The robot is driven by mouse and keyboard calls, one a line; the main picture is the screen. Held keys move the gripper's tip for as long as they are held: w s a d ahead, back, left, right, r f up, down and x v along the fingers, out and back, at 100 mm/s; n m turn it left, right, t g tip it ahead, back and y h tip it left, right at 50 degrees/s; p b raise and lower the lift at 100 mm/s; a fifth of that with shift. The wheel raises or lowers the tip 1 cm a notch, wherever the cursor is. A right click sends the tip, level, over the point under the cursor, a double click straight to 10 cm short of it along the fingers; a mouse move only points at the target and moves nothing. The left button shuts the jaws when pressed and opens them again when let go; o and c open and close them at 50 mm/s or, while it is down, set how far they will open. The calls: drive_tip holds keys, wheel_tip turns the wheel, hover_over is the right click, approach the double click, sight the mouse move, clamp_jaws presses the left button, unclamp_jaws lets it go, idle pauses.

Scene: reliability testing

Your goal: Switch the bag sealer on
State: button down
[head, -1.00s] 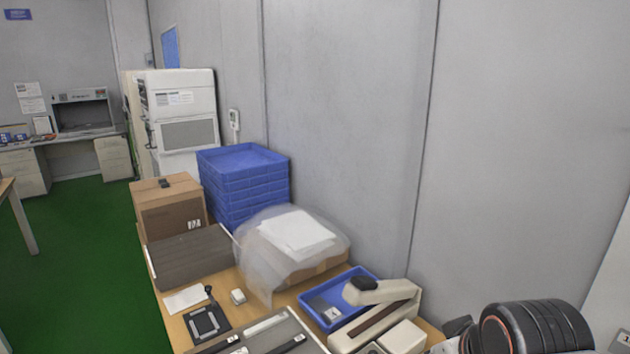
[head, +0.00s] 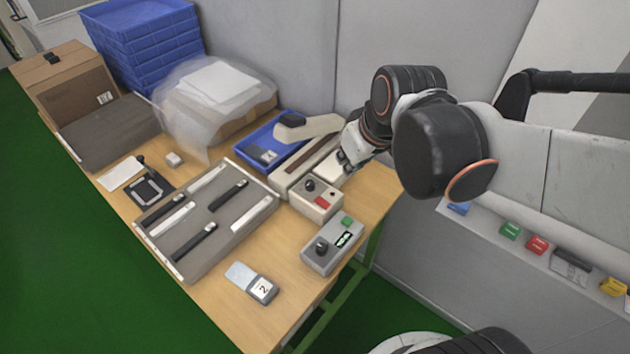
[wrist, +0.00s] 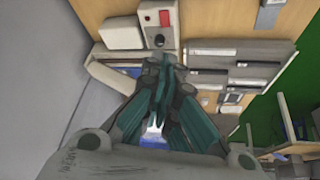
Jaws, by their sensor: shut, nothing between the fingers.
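The bag sealer (head: 290,172) is a long beige press with a raised arm (head: 318,127) and a dark strip, near the table's wall side. At its near end is a beige box (head: 314,204) with a black knob and a small red switch (head: 322,200). In the wrist view the box (wrist: 160,34) is at the top, with the red switch (wrist: 165,18) and knob showing.
A grey box with a green button (head: 333,245) stands nearer the front edge. A grey tray (head: 228,238) with several bars and a small device (head: 251,283) are to the left. A blue tray (head: 258,140), a bagged carton (head: 215,105) and stacked blue crates (head: 145,45) stand behind.

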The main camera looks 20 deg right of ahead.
drive_tip(key=w+f+n+g+y, duration=0.1)
drive_tip(key=w+f+n+g, duration=0.1)
drive_tip(key=w+f+n, duration=0.4)
drive_tip(key=m+b, duration=0.2)
drive_tip(key=b, duration=0.3)
approach(322, 203)
drive_tip(key=w+f, duration=0.1)
drive_tip(key=f, duration=0.1)
drive_tip(key=w+a+f, duration=0.1)
drive_tip(key=w, duration=0.1)
drive_tip(key=w+a+f, duration=0.1)
drive_tip(key=f, duration=0.1)
drive_tip(key=shift+w+a+f, duration=0.25)
drive_tip(key=shift+f, duration=0.05)
